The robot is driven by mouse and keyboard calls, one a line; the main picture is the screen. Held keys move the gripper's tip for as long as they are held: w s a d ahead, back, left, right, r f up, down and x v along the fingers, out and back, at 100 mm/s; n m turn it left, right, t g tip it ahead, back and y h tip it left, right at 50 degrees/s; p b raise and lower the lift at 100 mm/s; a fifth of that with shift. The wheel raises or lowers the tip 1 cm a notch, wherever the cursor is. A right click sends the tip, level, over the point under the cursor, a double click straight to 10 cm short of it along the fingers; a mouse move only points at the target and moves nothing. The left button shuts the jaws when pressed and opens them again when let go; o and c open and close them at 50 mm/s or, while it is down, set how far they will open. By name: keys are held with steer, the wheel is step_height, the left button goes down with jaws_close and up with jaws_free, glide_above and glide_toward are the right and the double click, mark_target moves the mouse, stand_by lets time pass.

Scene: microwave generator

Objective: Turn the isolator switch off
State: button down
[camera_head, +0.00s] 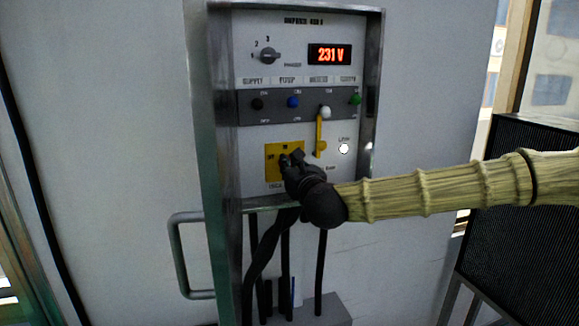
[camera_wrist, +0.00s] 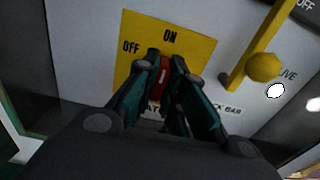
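The isolator switch is a red handle with a white mark (camera_wrist: 163,76) on a yellow plate (camera_wrist: 200,47) lettered OFF at left and ON at top. In the wrist view the handle points up, roughly at ON. My gripper (camera_wrist: 165,62) has a dark finger close against each side of it and looks shut on it.
Above are coloured toggles, a rotary knob (camera_head: 267,55) and a display (camera_head: 330,54) reading 231 V. A white LIVE lamp (camera_head: 344,149) is at right. Cables (camera_head: 320,275) hang below.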

steer(key=shift+f+n+b, duration=0.1)
steer(key=shift+n+b, duration=0.3)
steer(key=shift+b, duration=0.15)
steer(key=n+b, duration=0.2)
steer(key=b, duration=0.1)
steer(key=shift+f+n, duration=0.1)
steer(key=shift+n, duration=0.3)
steer(key=n+b, duration=0.4)
steer(key=n, duration=0.1)
steer(key=shift+a, duration=0.15)
steer(key=n+b, duration=0.2)
steer(key=n, duration=0.3)
steer(key=n+b, duration=0.2)
steer(key=n, duration=0.2)
steer(key=shift+n, duration=0.3)
steer(key=c, duration=1.5)
jaws_free()
